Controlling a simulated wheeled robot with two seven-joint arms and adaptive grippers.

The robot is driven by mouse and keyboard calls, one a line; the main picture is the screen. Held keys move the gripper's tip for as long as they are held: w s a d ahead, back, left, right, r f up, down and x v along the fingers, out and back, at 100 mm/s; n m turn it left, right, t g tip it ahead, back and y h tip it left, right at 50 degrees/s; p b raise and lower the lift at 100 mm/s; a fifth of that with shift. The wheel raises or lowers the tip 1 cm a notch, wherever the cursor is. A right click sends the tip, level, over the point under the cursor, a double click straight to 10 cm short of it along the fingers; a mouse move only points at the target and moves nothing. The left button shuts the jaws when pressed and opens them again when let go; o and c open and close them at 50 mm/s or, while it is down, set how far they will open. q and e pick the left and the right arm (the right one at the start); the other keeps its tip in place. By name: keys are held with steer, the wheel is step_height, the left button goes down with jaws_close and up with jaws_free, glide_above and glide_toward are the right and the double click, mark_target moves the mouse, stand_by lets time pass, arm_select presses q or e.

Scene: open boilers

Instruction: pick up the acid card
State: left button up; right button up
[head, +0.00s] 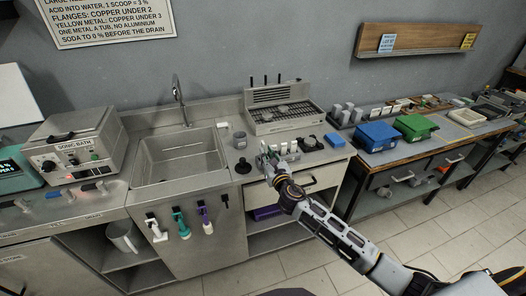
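A blue card (387,42) and a yellow card (467,40) sit on the wooden rail (425,38) on the wall at the upper right. Their print is too small to read, so I cannot tell which is the acid card. My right gripper (269,158) is at the front edge of the steel counter, far below and left of the rail, beside a row of small white-topped bottles (284,149). Whether its fingers are open or shut is not clear. My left gripper is out of view.
A sink (180,158) with a tall tap lies left of my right gripper. A sonic bath (75,143) stands further left. A grated steel unit (283,112) stands behind the bottles. Blue (376,135) and green (414,126) bins sit on the right bench. The floor in front is clear.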

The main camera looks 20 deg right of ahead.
mark_target(264, 147)
steer(key=shift+w+r, duration=0.15)
steer(key=shift+w, duration=1.3)
steer(key=shift+w+a, duration=0.1)
steer(key=shift+w, duration=1.05)
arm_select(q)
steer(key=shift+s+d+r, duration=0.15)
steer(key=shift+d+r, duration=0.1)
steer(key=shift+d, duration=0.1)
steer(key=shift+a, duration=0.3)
arm_select(e)
jaws_close()
